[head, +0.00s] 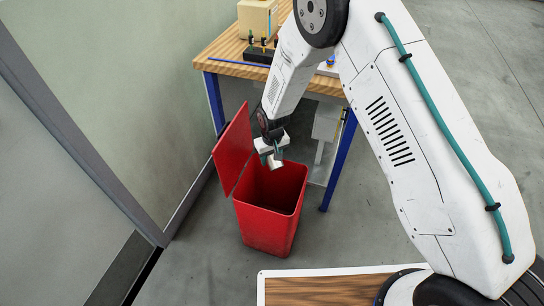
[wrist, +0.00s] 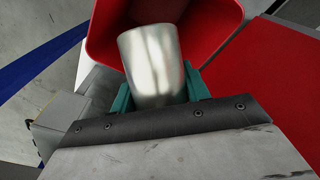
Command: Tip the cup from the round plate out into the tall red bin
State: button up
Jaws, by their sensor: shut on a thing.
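The tall red bin (head: 268,222) stands on the floor in the head view, with its red lid (head: 233,150) swung open on the left side. My gripper (head: 273,158) is over the bin's opening, shut on a small silvery metal cup (head: 276,163). The cup is tilted in the head view. In the wrist view the cup (wrist: 152,66) sits between the teal fingers of my gripper (wrist: 158,92), with the bin's red inner wall (wrist: 215,35) behind it. The cup's inside is hidden, so I cannot tell whether it holds anything. The round plate is not in view.
A wooden workbench (head: 225,48) with blue legs stands behind the bin, bearing a beige box (head: 257,18) and small items. A wall (head: 110,90) runs close on the left. Grey floor is free to the right of the bin.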

aim_at(278, 163)
jog(key=shift+s+t+y, duration=0.3)
jog(key=shift+t+y, duration=0.3)
jog(key=shift+t, duration=0.4)
jog(key=shift+d+t, duration=0.25)
jog(key=shift+t, duration=0.25)
jog(key=shift+s+t+y, duration=0.3)
jog(key=shift+t+y, duration=0.4)
jog(key=shift+t, duration=0.4)
jog(key=t, duration=0.1)
jog(key=s+t+y, duration=0.1)
jog(key=t, duration=0.1)
jog(key=shift+s+d+r+t+y, duration=0.25)
jog(key=shift+d+r+t+y, duration=0.15)
jog(key=shift+s+d+r+t+y, duration=0.1)
jog(key=shift+s+r+t+y, duration=0.15)
jog(key=shift+t, duration=0.35)
jog(key=shift+s+d+r+t+y, duration=0.15)
jog(key=shift+t+y, duration=0.1)
jog(key=shift+t, duration=0.35)
